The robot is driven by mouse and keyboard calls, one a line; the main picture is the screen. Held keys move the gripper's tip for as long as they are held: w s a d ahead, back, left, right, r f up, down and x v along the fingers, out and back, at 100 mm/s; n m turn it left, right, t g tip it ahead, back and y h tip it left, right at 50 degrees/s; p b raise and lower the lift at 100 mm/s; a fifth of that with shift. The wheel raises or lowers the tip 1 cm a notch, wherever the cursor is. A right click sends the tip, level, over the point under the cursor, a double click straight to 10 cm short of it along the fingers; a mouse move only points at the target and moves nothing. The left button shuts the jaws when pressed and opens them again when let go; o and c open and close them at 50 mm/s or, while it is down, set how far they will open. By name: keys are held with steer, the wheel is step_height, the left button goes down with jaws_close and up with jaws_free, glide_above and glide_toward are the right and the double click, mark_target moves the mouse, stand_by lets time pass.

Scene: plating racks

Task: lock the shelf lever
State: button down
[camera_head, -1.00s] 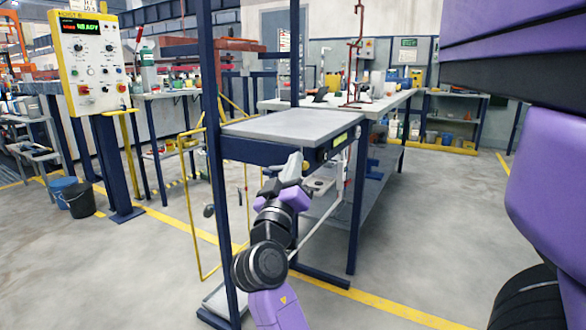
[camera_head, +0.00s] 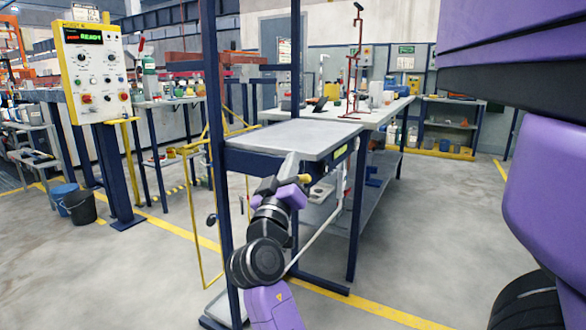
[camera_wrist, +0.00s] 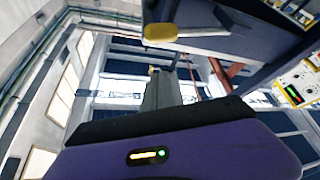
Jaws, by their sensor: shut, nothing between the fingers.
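The shelf lever shows its yellow grip (camera_head: 305,178) just right of my fingers in the head view; the fingers hide part of the lever. In the wrist view the yellow grip (camera_wrist: 161,33) and a grey bar running right lie across the dark shelf edge, above my fingers. The shelf (camera_head: 290,138) has a flat grey top and dark blue frame. My gripper (camera_head: 290,160) points up at the front of the shelf, shut and empty. Its fingers also show in the wrist view (camera_wrist: 161,90). I cannot tell whether they touch the lever.
A dark blue post (camera_head: 217,190) stands close left of my arm. A yellow control box (camera_head: 92,72) reading READY stands further left, with a black bucket (camera_head: 78,207) near its foot. A long worktable (camera_head: 375,113) stands behind the shelf. The floor at right is open.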

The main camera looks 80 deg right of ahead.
steer(key=w+v, duration=0.1)
steer(key=v, duration=0.8)
steer(key=shift+f, duration=0.5)
